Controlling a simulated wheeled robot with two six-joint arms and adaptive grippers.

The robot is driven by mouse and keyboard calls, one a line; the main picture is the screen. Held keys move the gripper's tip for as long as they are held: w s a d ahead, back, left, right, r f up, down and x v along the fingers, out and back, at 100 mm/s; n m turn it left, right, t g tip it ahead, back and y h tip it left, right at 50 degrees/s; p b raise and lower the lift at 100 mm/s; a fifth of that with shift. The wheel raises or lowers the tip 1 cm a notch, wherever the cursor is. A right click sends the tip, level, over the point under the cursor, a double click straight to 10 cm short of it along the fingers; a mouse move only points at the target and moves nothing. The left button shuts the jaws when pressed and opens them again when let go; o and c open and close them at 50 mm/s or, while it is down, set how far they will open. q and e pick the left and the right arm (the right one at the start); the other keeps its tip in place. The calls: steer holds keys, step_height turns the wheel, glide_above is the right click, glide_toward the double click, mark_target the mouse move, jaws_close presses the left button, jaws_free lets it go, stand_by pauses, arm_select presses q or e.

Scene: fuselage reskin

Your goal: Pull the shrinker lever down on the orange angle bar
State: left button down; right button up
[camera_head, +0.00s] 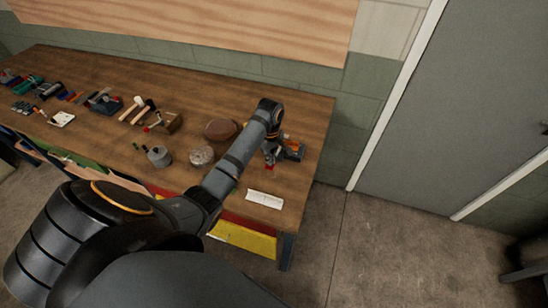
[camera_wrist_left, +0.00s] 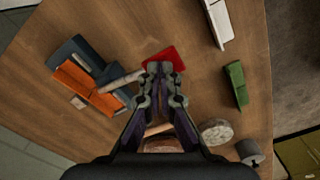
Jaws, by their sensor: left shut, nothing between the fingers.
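The shrinker (camera_head: 297,154), a dark blue-grey tool, stands near the right end of the bench. It also shows at the left of the left wrist view (camera_wrist_left: 68,54). The orange angle bar (camera_wrist_left: 86,92) lies across it. A pale rod, seemingly the lever (camera_wrist_left: 121,81), runs from the tool toward my gripper. A red piece (camera_wrist_left: 164,58) shows just beyond the fingertips; I cannot tell if it joins the rod. My left gripper (camera_wrist_left: 161,72) is shut and empty, over the rod's end; contact is unclear. In the head view my wrist partly hides the tool. My right gripper is out of view.
On the wooden bench (camera_head: 100,135) a white part (camera_head: 265,199), a round pale block (camera_head: 202,156), a grey cup (camera_head: 159,156) and a brown rounded piece (camera_head: 220,130) lie near my arm. A green block (camera_wrist_left: 236,84) is right of the gripper. Mallets and tools fill the far left.

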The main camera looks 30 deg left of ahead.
arm_select(q)
steer(key=shift+f+b, duration=0.65)
steer(key=shift+f, duration=1.35)
step_height(320, 180, up, 6)
steer(key=p, duration=0.7)
steer(key=shift+r, duration=2.55)
